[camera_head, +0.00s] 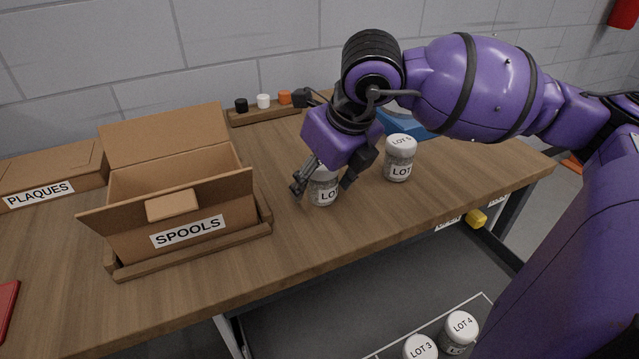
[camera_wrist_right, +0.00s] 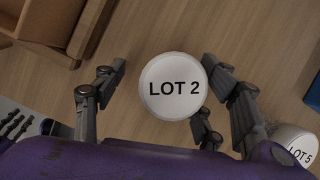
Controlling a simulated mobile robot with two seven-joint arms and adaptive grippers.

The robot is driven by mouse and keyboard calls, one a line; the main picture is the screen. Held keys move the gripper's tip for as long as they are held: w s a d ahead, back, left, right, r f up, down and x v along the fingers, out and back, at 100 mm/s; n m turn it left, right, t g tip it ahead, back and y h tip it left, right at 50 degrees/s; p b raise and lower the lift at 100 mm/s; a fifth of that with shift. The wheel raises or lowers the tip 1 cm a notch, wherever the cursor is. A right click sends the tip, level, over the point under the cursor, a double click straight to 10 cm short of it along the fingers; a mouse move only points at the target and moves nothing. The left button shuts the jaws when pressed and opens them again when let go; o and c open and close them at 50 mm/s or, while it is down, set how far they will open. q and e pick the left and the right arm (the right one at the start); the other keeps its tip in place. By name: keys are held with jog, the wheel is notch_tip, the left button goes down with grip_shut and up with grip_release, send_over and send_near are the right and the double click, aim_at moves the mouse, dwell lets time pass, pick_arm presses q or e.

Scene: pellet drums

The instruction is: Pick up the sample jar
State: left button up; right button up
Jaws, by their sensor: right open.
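A sample jar with a white lid and grey contents (camera_head: 324,189) stands upright on the wooden table under my right gripper. In the right wrist view its lid reads LOT 2 (camera_wrist_right: 173,88). My right gripper (camera_head: 322,187) is open, with its fingers on either side of the jar; I see gaps between fingers and lid in the wrist view. A second jar, LOT 5 (camera_head: 399,160), stands to the right of the gripper, and its lid shows at the wrist view's lower right corner (camera_wrist_right: 298,152).
A rack with small caps (camera_head: 265,115) and a blue item (camera_head: 408,124) lie farther back. Jars LOT 3 (camera_head: 420,348) and LOT 4 (camera_head: 459,331) stand below the table.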

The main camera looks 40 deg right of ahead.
jog(key=c, duration=1.3)
jog(key=shift+r, duration=0.1)
